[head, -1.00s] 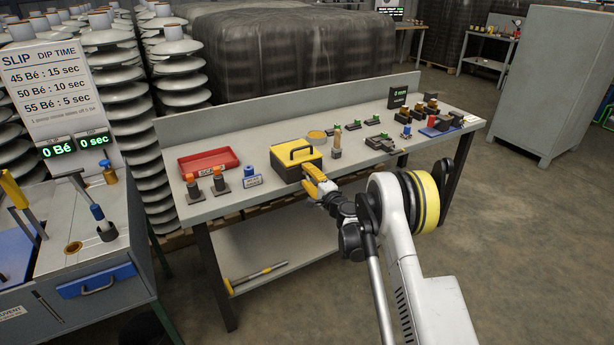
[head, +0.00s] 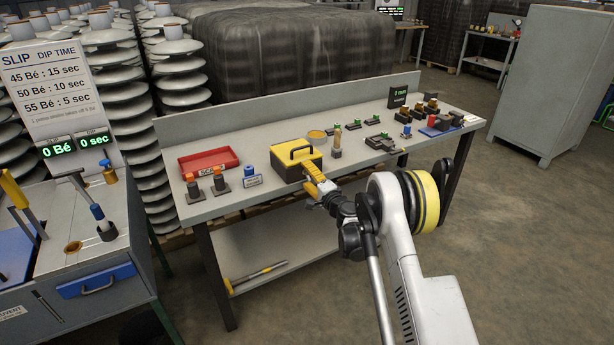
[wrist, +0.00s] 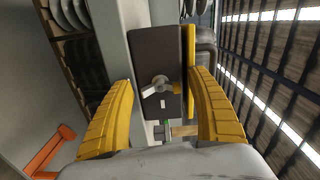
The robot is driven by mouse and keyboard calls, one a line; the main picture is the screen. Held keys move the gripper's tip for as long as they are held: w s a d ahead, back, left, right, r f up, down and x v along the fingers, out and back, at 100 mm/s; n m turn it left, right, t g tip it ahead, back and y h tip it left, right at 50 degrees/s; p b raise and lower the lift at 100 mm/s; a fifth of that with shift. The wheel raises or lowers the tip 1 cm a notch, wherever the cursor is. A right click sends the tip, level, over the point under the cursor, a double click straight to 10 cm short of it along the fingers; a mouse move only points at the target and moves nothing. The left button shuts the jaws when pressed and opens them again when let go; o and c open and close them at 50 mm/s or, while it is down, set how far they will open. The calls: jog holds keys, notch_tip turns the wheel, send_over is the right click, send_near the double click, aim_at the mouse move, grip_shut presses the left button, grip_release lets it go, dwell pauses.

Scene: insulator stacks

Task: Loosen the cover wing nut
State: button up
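My gripper (head: 312,178) is right in front of the box in the head view. In the wrist view my gripper (wrist: 162,78) has its yellow fingers spread apart, with the wing nut between them and clear of both. The head view hides the wing nut.
On the workbench (head: 229,206), a red tray (head: 208,161), orange-topped pieces (head: 220,182) and a blue-topped piece (head: 249,170) lie left of the box. A small post (head: 337,146) and several green-topped parts (head: 377,142) are to its right. A lower shelf (head: 290,246) is below.

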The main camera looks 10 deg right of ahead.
jog(key=v, duration=1.2)
jog(key=s+a+r+n+g+y, duration=0.1)
jog(key=a+r+n, duration=0.1)
jog(key=r, duration=0.3)
jog(key=s+a+r+n+g, duration=0.2)
jog(key=a+r, duration=0.1)
jog(key=r, duration=0.2)
jog(key=s+a+r+n+g, duration=0.35)
jog(key=s+r, duration=0.35)
jog(key=s, duration=0.4)
jog(key=s+d+f+n+g+h, duration=0.1)
jog(key=s+d+n+g+h, duration=0.1)
jog(key=s, duration=1.2)
jog(key=s+d+f+n+g+h, duration=0.1)
jog(key=s+d+n+h, duration=0.2)
jog(key=s, duration=1.1)
jog(key=shift+s+n+g+h, duration=0.35)
jog(key=shift+s+n+h, duration=0.1)
jog(key=shift+h, duration=0.35)
jog(key=shift+d, duration=0.15)
